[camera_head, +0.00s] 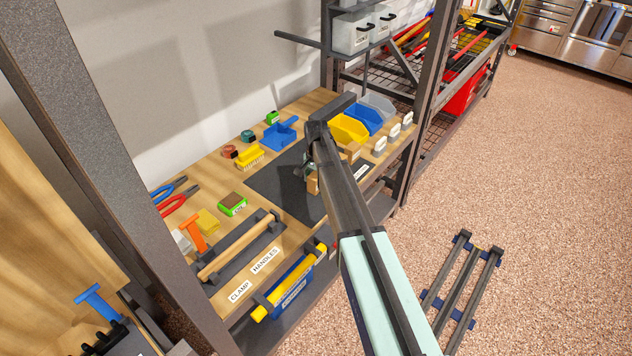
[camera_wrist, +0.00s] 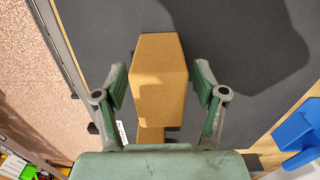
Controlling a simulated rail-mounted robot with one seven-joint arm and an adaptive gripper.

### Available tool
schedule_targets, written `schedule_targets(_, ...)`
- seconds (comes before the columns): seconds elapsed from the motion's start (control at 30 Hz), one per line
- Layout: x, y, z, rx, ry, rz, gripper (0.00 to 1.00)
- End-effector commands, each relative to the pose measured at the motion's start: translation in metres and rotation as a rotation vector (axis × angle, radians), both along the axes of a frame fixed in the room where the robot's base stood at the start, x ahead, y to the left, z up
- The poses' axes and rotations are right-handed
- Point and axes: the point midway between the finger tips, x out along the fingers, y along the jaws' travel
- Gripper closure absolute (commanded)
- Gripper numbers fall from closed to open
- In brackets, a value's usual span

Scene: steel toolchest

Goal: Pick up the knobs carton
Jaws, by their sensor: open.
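A plain brown carton (camera_wrist: 160,80), which I take to be the knobs carton, stands on the dark mat (camera_wrist: 235,50) in the wrist view. No name is readable on it. My gripper (camera_wrist: 160,88) is open, with one finger on each side of the carton and a visible gap at both sides. A smaller brown piece (camera_wrist: 151,134) shows just below the carton, partly hidden by my gripper. In the head view my gripper (camera_head: 307,168) is low over the mat, and a carton (camera_head: 313,184) shows only partly behind my arm.
Another brown box (camera_head: 352,151) is right of my arm, near yellow (camera_head: 347,130) and blue (camera_head: 367,118) bins. Several white-labelled items line the right edge. A yellow brush (camera_head: 249,157) and blue scoop (camera_head: 281,134) lie left. A dark upright (camera_head: 425,95) stands at right.

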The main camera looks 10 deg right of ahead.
Motion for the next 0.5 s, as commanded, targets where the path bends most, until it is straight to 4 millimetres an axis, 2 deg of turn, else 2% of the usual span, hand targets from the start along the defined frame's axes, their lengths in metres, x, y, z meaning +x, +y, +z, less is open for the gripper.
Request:
schedule_targets(0.03, 0.0, 0.0, -0.0001, 0.0, 0.0, 0.0, 0.29)
schedule_targets(0.17, -0.0001, 0.0, 0.0, 0.0, 0.0, 0.0, 0.75)
schedule_targets(0.2, -0.0001, 0.0, 0.0, 0.0, 0.0, 0.0, 0.89)
schedule_targets(0.23, -0.0001, 0.0, -0.0001, 0.0, 0.0, 0.0, 0.97)
schedule_targets(0.5, -0.0001, 0.0, -0.0001, -0.001, 0.001, 0.0, 0.97)
